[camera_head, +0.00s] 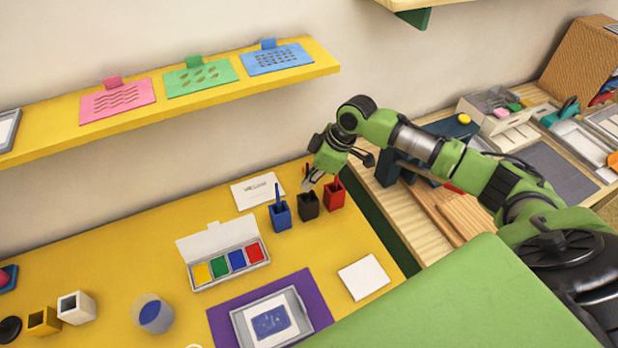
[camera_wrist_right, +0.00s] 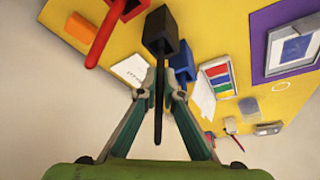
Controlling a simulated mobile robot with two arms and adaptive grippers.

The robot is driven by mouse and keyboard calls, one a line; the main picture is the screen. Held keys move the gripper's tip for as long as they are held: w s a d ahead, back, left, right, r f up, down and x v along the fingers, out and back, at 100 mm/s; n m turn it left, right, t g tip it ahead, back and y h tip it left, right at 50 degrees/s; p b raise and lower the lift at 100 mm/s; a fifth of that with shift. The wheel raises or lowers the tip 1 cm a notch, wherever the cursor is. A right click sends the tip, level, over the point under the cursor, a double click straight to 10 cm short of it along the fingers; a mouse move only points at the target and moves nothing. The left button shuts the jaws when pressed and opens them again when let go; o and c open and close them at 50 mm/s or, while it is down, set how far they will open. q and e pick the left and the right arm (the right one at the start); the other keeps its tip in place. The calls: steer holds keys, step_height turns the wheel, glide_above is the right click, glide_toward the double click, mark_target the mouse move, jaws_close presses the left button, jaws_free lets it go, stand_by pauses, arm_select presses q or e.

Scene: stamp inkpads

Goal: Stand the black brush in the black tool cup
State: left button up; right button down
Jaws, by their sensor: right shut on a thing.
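The black tool cup (camera_head: 308,206) stands on the yellow table between a blue cup and a red cup. My right gripper (camera_head: 311,181) is just above it, fingers pointing down. In the right wrist view, this gripper (camera_wrist_right: 160,92) is shut on the thin black brush (camera_wrist_right: 158,125). The brush runs lengthwise between the fingers, and its far end meets the black cup (camera_wrist_right: 161,32) at the mouth. I cannot tell how deep that end sits inside. In the head view the brush is mostly hidden by the gripper. My left gripper is not in view.
The blue cup (camera_head: 281,214) and red cup (camera_head: 334,196) each hold a brush and stand close on either side. A white card (camera_head: 256,191) lies behind. An open inkpad box (camera_head: 228,265) and a purple mat (camera_head: 222,323) lie in front. A yellow shelf (camera_head: 40,125) hangs above.

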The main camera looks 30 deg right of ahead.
steer(key=c, duration=2.1)
jaws_free()
steer(key=shift+r, duration=0.1)
steer(key=v, duration=1.2)
